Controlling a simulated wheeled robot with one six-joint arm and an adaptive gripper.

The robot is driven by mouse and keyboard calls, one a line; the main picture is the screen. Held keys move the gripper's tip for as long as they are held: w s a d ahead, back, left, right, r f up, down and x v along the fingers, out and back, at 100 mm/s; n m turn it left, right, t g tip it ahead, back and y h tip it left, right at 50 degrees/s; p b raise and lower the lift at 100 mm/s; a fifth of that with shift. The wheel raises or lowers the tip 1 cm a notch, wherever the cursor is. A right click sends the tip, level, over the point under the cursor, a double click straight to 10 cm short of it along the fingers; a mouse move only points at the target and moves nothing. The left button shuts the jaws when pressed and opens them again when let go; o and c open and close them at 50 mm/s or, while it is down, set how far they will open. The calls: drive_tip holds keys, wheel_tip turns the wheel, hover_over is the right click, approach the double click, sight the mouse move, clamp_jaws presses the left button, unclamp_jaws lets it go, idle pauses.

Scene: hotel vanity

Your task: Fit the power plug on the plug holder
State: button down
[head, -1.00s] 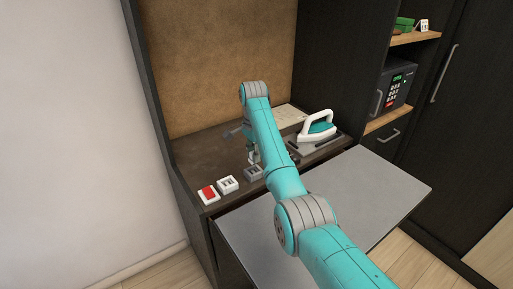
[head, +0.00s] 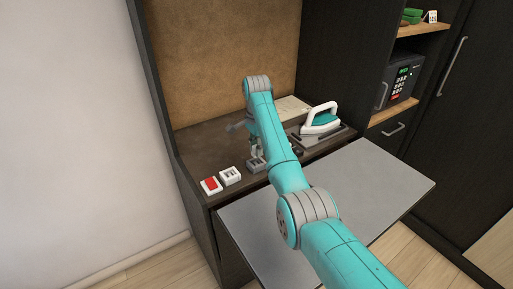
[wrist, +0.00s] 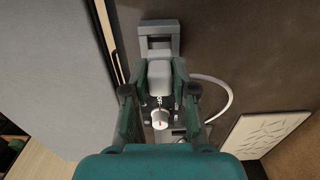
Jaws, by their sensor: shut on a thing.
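My gripper (wrist: 159,80) is shut on the pale power plug (wrist: 159,73), seen between the fingers in the wrist view. A white cord (wrist: 226,88) curves out to the right. The plug holder (wrist: 148,30), a grey block with a framed recess, is just ahead of the plug's upper end. Whether they touch is not clear. In the head view my gripper (head: 256,149) is low over the counter, close by the grey holder (head: 257,164). The arm and fingers hide most of the plug there.
A white socket block (head: 230,176) and a red switch (head: 211,186) sit left of the holder. An iron (head: 321,120) stands on the right of the counter (head: 190,150). A grey board (head: 345,190) juts out in front. A sheet (head: 290,108) lies at the back.

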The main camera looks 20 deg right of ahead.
drive_tip(key=shift+f, duration=2.2)
idle(1.5)
drive_tip(key=c, duration=0.9)
unclamp_jaws()
drive_tip(key=shift+o, duration=0.2)
